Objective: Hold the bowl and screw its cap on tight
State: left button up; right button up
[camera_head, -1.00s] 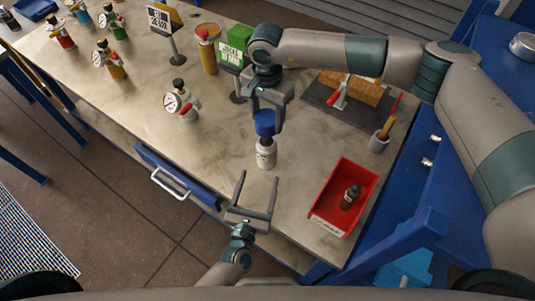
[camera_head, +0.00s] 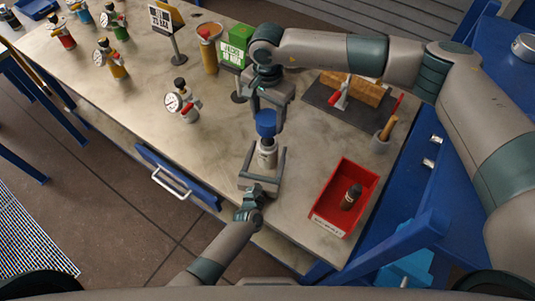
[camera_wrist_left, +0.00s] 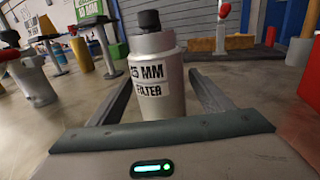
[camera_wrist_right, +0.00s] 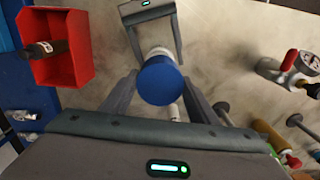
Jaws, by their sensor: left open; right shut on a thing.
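The bowl (camera_head: 267,157) is a silver-white cylinder standing upright on the bench, with a black neck on top. In the left wrist view the bowl (camera_wrist_left: 155,85) has a "25 MM FILTER" label. My left gripper (camera_head: 265,160) is open, its two fingers on either side of the bowl with gaps showing. My right gripper (camera_head: 266,112) points down, shut on the blue cap (camera_head: 265,124), directly above the bowl. The right wrist view shows the cap (camera_wrist_right: 161,80) from above, hiding most of the bowl.
A red bin (camera_head: 343,195) with a dark bottle (camera_head: 351,196) stands to the right. A gauge fitting (camera_head: 183,103) stands to the left. A dark mat (camera_head: 325,100) with a wooden block lies behind.

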pick_arm(q)
jog(key=shift+w+d, duration=0.1)
jog(key=c, duration=1.6)
pick_arm(e)
jog(key=shift+f, duration=2.45)
jog(key=shift+f, duration=0.9)
jog(key=shift+f, duration=0.55)
pick_arm(q)
grip_shut()
pick_arm(e)
jog(key=shift+m, duration=1.7)
